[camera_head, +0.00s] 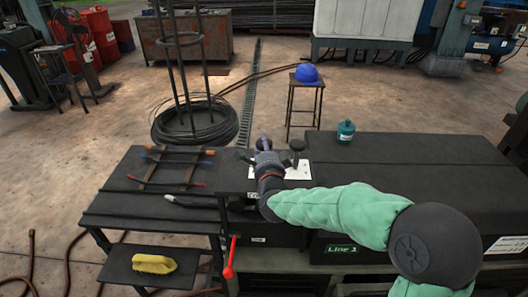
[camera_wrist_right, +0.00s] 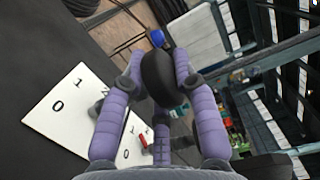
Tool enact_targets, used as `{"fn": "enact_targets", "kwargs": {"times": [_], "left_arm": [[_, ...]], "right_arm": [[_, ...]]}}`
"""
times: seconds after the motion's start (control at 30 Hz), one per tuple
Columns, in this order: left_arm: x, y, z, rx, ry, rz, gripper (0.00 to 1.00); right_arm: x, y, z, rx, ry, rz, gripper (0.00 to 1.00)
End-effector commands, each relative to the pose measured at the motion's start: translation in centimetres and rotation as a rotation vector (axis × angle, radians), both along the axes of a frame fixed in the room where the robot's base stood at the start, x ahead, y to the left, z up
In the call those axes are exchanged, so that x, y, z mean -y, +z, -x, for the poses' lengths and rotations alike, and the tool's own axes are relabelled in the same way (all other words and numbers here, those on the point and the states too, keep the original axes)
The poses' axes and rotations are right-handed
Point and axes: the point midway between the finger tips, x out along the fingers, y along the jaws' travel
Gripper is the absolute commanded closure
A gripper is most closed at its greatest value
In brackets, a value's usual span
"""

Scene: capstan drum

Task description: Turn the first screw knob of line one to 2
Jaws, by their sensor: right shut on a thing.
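My right gripper (camera_head: 264,146) reaches over the panel's white plate (camera_head: 298,171) on the dark bench behind the "Line 1" label (camera_head: 342,249). In the right wrist view its purple fingers (camera_wrist_right: 167,62) are shut on a black screw knob (camera_wrist_right: 158,78). White plates marked 0 and 1 (camera_wrist_right: 62,112) lie left of and below the fingers, with a small red pointer (camera_wrist_right: 143,141) on one. The held knob's setting cannot be read. Another dark knob (camera_head: 297,146) stands right of the gripper in the head view. My left gripper is not in view.
A red-handled lever (camera_head: 230,258) stands at the bench front. A teal bottle (camera_head: 345,131) is on the bench top, right of the plate. A side table (camera_head: 115,207) with rods is on the left. A stool with a blue helmet (camera_head: 307,74) stands behind.

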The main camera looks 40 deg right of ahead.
Motion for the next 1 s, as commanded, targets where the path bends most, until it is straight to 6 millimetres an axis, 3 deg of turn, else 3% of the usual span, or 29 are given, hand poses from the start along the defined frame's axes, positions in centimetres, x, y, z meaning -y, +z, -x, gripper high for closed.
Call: {"fn": "enact_targets", "kwargs": {"times": [0.03, 1.0], "left_arm": [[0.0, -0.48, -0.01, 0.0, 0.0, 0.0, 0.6], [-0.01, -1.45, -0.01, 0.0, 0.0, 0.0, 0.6]], "right_arm": [[0.03, -0.85, 0.16, -0.013, 0.024, -0.006, 1.0], [-0.14, -0.98, 0.02, -0.019, 0.423, -0.013, 1.0]]}}
